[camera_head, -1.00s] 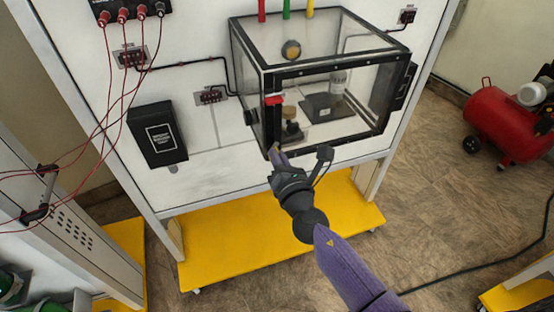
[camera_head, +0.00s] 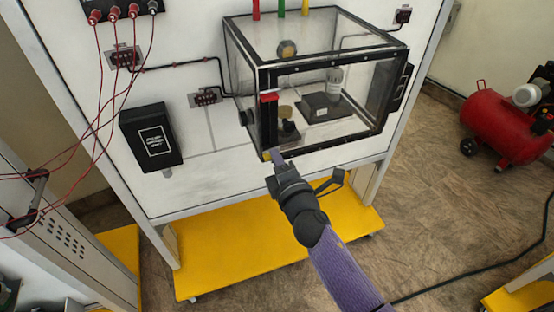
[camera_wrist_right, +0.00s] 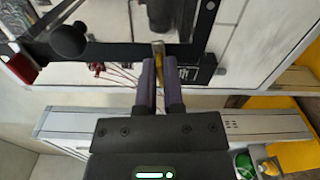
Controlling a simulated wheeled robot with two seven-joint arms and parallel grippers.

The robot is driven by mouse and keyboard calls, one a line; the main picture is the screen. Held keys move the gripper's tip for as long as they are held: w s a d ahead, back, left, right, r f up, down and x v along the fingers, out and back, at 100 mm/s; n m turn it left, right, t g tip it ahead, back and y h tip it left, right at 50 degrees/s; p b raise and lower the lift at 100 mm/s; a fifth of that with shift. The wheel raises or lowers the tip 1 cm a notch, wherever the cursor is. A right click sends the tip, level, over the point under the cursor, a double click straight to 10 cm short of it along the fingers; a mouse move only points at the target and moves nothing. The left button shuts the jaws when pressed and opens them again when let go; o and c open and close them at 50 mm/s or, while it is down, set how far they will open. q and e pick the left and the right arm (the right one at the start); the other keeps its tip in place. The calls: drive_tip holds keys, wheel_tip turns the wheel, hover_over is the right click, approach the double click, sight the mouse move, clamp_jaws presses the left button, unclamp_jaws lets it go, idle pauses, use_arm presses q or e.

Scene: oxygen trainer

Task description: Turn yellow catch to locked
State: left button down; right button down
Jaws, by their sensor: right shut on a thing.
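The yellow catch (camera_wrist_right: 158,50) is a small yellow piece at the lower front corner of the clear box (camera_head: 330,105), on its black frame. In the head view only a bit of the catch (camera_head: 267,156) shows beside my fingertips. My right gripper (camera_head: 275,153) is at that corner. In the right wrist view the two purple fingers of the right gripper (camera_wrist_right: 160,68) are shut on the catch, one on each side. A red piece (camera_head: 269,98) sits on the box's left front post, above the catch. My left gripper is not in view.
A black round knob (camera_wrist_right: 69,40) on the box frame stands near the fingers in the wrist view. A black switch box (camera_head: 151,137) hangs on the white panel to the left. Red cables (camera_head: 98,90) hang further left.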

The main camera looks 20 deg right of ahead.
drive_tip(key=shift+f+m, duration=0.15)
drive_tip(key=shift+m, duration=0.65)
drive_tip(key=c, duration=0.7)
unclamp_jaws()
drive_tip(key=shift+c, duration=0.2)
drive_tip(key=shift+s, duration=0.1)
drive_tip(key=s, duration=0.9)
drive_tip(key=shift+s+d, duration=0.15)
drive_tip(key=shift+s, duration=0.25)
